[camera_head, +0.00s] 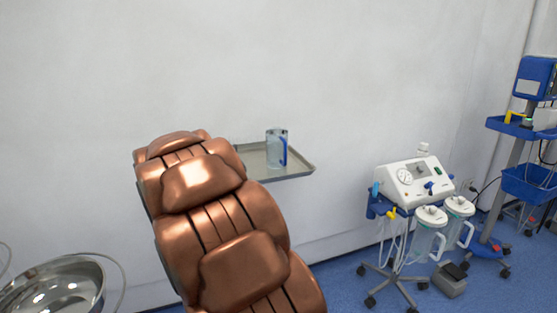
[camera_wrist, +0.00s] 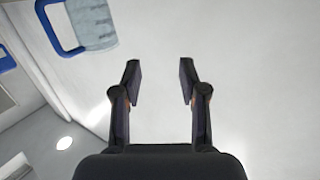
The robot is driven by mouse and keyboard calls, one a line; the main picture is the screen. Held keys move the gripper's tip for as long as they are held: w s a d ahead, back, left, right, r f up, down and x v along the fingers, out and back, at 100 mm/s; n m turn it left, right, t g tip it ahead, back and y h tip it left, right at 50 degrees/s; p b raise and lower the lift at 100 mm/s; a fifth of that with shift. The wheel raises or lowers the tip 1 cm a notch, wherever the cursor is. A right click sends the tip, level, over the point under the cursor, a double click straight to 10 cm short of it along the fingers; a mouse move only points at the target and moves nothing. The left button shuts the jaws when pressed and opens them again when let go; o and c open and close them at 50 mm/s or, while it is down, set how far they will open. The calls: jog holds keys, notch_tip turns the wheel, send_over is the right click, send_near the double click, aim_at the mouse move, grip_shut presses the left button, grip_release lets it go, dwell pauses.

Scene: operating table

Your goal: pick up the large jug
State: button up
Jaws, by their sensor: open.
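The large jug (camera_head: 276,148) is clear with a blue handle. It stands upright on the grey tray (camera_head: 300,171) beyond the brown chair, with its handle on the right side in the head view. In the wrist view, a clear vessel with a blue handle, which looks like the jug (camera_wrist: 92,22), shows at the top left, cut off by the frame edge. My gripper (camera_wrist: 159,70) is open and empty in the wrist view, with the jug off to the left of its fingers and apart from them. The head view does not show my gripper.
The padded chair (camera_head: 235,220) stands in front of the tray's left part. A white suction unit (camera_head: 415,182) on a wheeled stand is to the right, with a blue trolley (camera_head: 510,127) beyond. A metal basin (camera_head: 55,288) is at the lower left. A pale wall is behind.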

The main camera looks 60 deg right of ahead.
aim_at(285, 162)
jog(key=shift+s+d+f+m+g+h+b, duration=0.25)
jog(key=shift+s+d+f+m+g+h, duration=0.4)
jog(key=shift+s+d+g, duration=0.9)
jog(key=shift+s+d+f+m+g+h+b, duration=0.1)
jog(key=shift+s+d+m+g+h+b, duration=0.2)
jog(key=shift+s+d+m+g, duration=1.25)
jog(key=shift+s+d+f+m+g+h+b, duration=0.2)
jog(key=shift+s+d+f+g+h, duration=0.45)
jog(key=shift+s+d, duration=1.65)
jog(key=shift+w+d+f, duration=0.1)
jog(key=shift+d+f, duration=0.05)
jog(key=shift+d, duration=0.85)
jog(key=shift+d+f, duration=0.15)
jog(key=shift+d, duration=1.5)
grip_shut()
